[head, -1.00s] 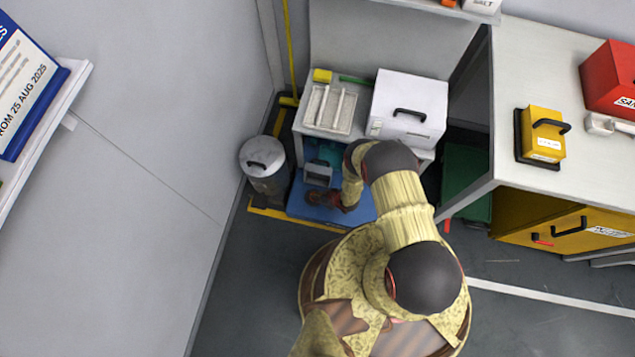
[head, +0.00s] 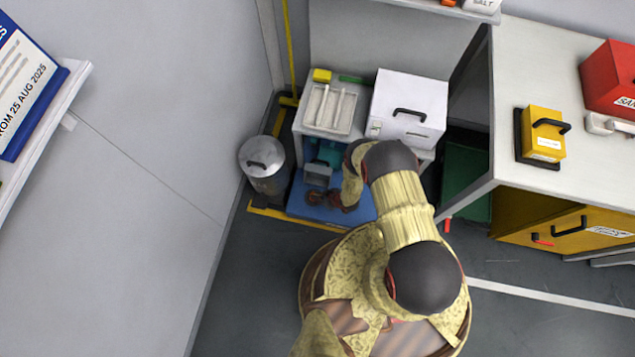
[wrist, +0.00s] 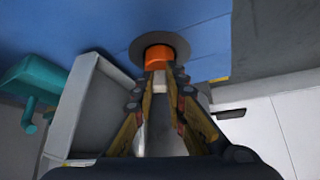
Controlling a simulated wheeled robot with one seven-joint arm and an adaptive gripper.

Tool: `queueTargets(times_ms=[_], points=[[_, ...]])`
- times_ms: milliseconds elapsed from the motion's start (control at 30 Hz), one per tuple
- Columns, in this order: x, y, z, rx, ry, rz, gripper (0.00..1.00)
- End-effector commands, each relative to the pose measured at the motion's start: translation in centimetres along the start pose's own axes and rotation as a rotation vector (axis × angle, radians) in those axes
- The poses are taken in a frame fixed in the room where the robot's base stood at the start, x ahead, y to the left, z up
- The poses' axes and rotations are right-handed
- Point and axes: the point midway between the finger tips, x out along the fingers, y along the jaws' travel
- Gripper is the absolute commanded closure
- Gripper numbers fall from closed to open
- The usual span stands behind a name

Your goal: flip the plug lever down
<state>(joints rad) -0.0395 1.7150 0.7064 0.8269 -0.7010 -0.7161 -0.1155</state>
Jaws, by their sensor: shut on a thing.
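In the wrist view an orange piece (wrist: 158,57), which I take to be the plug lever, stands at a dark round disc (wrist: 160,45) on a blue surface (wrist: 100,20). My gripper (wrist: 162,78) has its two fingers closed in at the orange piece, with the tips at its near end. The tips cover part of it, so I cannot tell the lever's full shape or tilt. In the head view my gripper (head: 314,198) is low over the blue base (head: 365,210), under the small bench. The lever cannot be made out there.
A grey open box (head: 317,173) stands just behind my gripper; its wall (wrist: 80,105) is close to the fingers in the wrist view. A teal part (wrist: 30,78) lies left of it. A grey bin (head: 264,165) stands left, and a white case (head: 408,105) sits on the bench.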

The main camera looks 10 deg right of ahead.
Motion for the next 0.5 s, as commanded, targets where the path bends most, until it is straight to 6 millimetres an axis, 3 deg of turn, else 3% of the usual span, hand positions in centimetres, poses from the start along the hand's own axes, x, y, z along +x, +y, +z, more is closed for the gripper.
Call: queueTargets(times_ms=[300,333,500], points=[[0.0,0.02,-0.02,0.0,0.001,0.0,1.0],[0.0,0.02,-0.02,0.0,0.001,0.0,0.87],[0.0,0.02,-0.02,0.0,0.001,0.0,0.77]])
